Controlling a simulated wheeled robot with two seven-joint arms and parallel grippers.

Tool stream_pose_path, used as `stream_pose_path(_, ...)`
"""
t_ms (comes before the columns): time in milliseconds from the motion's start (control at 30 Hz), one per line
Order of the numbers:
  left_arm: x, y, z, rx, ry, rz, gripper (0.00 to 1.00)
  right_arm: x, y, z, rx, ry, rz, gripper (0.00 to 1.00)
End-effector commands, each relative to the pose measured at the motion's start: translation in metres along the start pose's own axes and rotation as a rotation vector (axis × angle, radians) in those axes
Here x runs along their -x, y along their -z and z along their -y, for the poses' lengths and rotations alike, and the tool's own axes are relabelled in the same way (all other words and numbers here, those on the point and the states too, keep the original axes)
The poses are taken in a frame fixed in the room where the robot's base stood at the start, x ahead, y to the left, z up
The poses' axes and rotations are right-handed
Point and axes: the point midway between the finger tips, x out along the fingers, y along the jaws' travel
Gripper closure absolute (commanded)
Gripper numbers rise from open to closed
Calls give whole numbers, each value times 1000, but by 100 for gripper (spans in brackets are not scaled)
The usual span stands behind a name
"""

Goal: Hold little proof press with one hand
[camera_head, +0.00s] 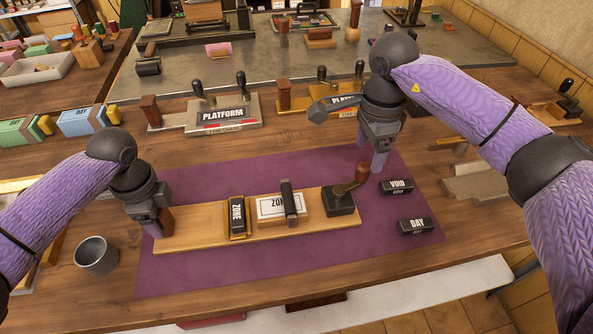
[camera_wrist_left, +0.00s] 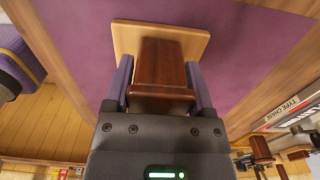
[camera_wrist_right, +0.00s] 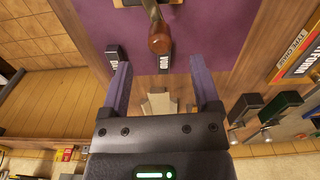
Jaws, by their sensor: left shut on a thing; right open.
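The little proof press is a long wooden board (camera_head: 190,241) on the purple mat. It carries a black ZONE block (camera_head: 237,217), a paper-topped block (camera_head: 270,207) under a dark upright piece, and a dark cam block (camera_head: 340,203) with a brown-knobbed lever (camera_head: 361,172) at its right end. My left gripper (camera_head: 160,230) is shut on the brown wooden handle at the board's left end; the left wrist view shows this handle (camera_wrist_left: 160,70) between the fingers. My right gripper (camera_head: 379,160) is open and empty above the lever; the right wrist view shows the knob (camera_wrist_right: 159,40) ahead of its fingers.
VOID (camera_head: 396,187) and DAY (camera_head: 416,226) blocks lie right of the press on the purple mat (camera_head: 300,268). A metal cup (camera_head: 95,256) stands at front left. A PLATFORM press (camera_head: 222,115) and another stand behind the mat.

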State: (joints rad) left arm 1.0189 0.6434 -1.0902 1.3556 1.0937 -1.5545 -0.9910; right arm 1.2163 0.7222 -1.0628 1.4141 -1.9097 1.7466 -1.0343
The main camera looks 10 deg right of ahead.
Motion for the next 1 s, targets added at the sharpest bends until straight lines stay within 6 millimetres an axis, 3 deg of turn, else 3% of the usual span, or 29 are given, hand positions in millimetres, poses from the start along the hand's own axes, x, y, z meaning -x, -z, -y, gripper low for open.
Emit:
stream_pose_path(100,-1,0,0,0,-1,0,100,-26,0,-1,0,-3,2,20)
stream_pose_path(300,-1,0,0,1,-1,0,100,-57,0,0,-2,-2,3,20)
stream_pose_path(700,-1,0,0,1,-1,0,100,-69,0,0,-2,0,3,20)
stream_pose_path(767,-1,0,0,1,-1,0,100,-69,0,0,-2,0,3,29)
stream_pose_path(1000,-1,0,0,1,-1,0,100,-69,0,0,-3,0,3,80)
